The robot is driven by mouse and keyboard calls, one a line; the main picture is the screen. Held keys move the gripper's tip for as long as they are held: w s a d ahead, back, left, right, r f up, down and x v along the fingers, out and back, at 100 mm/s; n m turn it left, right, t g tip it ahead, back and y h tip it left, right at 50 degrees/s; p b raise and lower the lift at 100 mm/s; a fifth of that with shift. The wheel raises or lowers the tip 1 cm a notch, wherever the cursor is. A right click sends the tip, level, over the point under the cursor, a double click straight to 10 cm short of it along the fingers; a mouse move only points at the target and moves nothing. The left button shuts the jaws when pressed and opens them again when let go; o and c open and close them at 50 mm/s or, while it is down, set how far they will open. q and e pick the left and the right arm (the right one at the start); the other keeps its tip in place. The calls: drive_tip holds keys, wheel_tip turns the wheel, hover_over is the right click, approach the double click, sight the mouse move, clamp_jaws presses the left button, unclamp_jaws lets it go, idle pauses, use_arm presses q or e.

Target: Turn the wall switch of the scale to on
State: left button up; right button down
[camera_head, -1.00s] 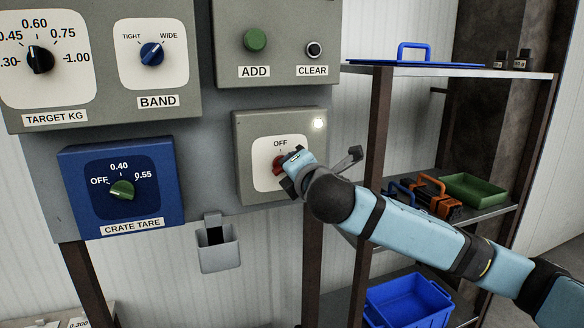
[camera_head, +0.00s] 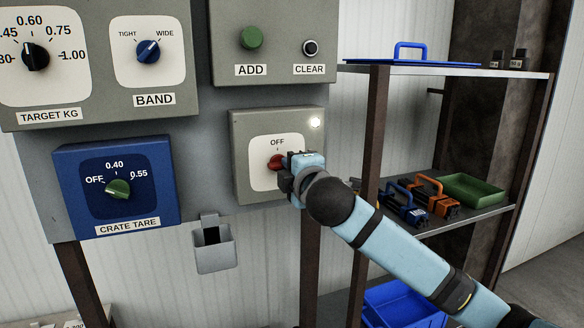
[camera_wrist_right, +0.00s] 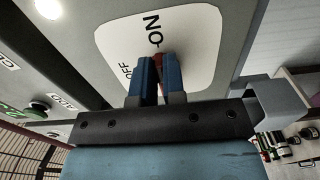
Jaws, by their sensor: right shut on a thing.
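The wall switch is a red knob (camera_head: 275,163) on a white plate (camera_head: 257,180) of a grey box (camera_head: 243,125). OFF is printed above the knob in the head view; ON is hidden there behind my gripper. In the right wrist view the red knob (camera_wrist_right: 158,63) sits between my blue fingers, and its visible end is close to the ON mark (camera_wrist_right: 152,30), with OFF (camera_wrist_right: 125,72) to the left. My right gripper (camera_head: 284,165) is shut on the knob. A round lamp (camera_head: 315,122) on the box glows white. My left gripper is not in view.
The blue crate tare box (camera_head: 118,185) is to the left, and the ADD and CLEAR panel (camera_head: 275,40) is above. A small grey holder (camera_head: 213,248) hangs below. A shelf rack (camera_head: 372,150) with toolboxes and a green tray (camera_head: 473,188) stands right.

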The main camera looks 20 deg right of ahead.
idle(0.3)
drive_tip(key=c, duration=1.2)
unclamp_jaws()
drive_tip(key=shift+s, duration=0.15)
drive_tip(key=s+b, duration=0.2)
drive_tip(key=s, duration=1.1)
drive_tip(key=shift+s+d+b, duration=0.2)
drive_tip(key=shift+s+b, duration=0.1)
